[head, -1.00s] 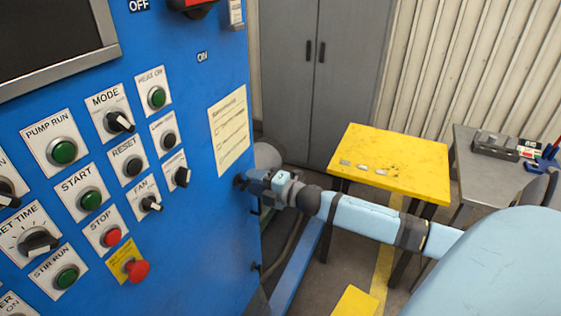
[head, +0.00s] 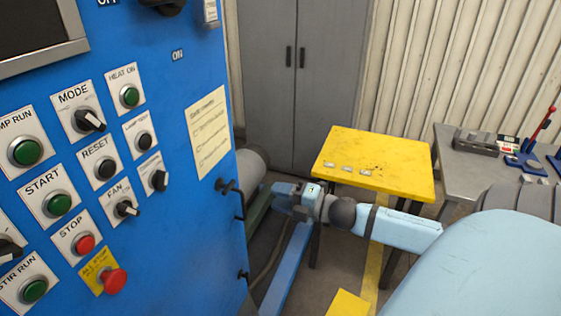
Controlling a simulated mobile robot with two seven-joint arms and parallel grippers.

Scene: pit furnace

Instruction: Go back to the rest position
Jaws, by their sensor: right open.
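My right gripper (head: 283,197) is in the head view, right of the blue control cabinet (head: 190,245). It points left toward the cabinet's right edge, where a dark handle (head: 229,187) sticks out. A gap shows between the gripper and the handle. The gripper is open and nothing shows between its fingers. My right arm reaches in from the lower right. My left gripper is not in view.
A yellow-topped table (head: 375,165) stands behind my right arm with small metal pieces on it. A grey bench (head: 470,160) with tools is at the right. A grey locker (head: 297,80) stands at the back. Blue rails and floor lie below the arm.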

